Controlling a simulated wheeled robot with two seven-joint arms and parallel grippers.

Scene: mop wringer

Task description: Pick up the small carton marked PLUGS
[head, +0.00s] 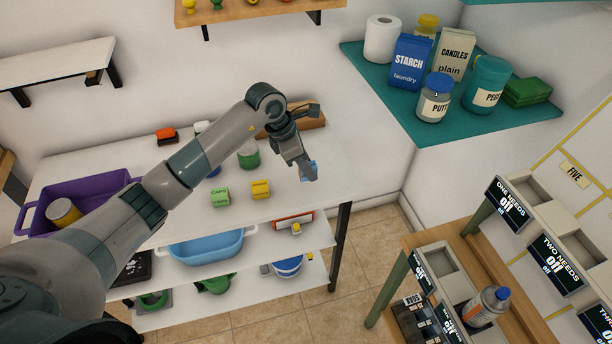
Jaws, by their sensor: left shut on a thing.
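My left gripper (305,174) is over the right part of the white table, near its right edge. It is shut on a small blue carton (310,167), mostly hidden by the fingers; its marking cannot be read. I cannot tell whether the carton touches the tabletop. A small green carton marked CAPS (220,197) and a small yellow carton (260,189) with an unreadable label stand on the table to the left of the gripper. The word PLUGS is not readable anywhere. My right gripper is not in view.
On the white table (310,203) are a purple bin (92,190), a green tin (248,155) and a brown item (305,117) behind my gripper. A teal shelf (395,108) with STARCH, CANDLES and PUTTY containers is at upper right. A wooden stand (410,243) is at lower right.

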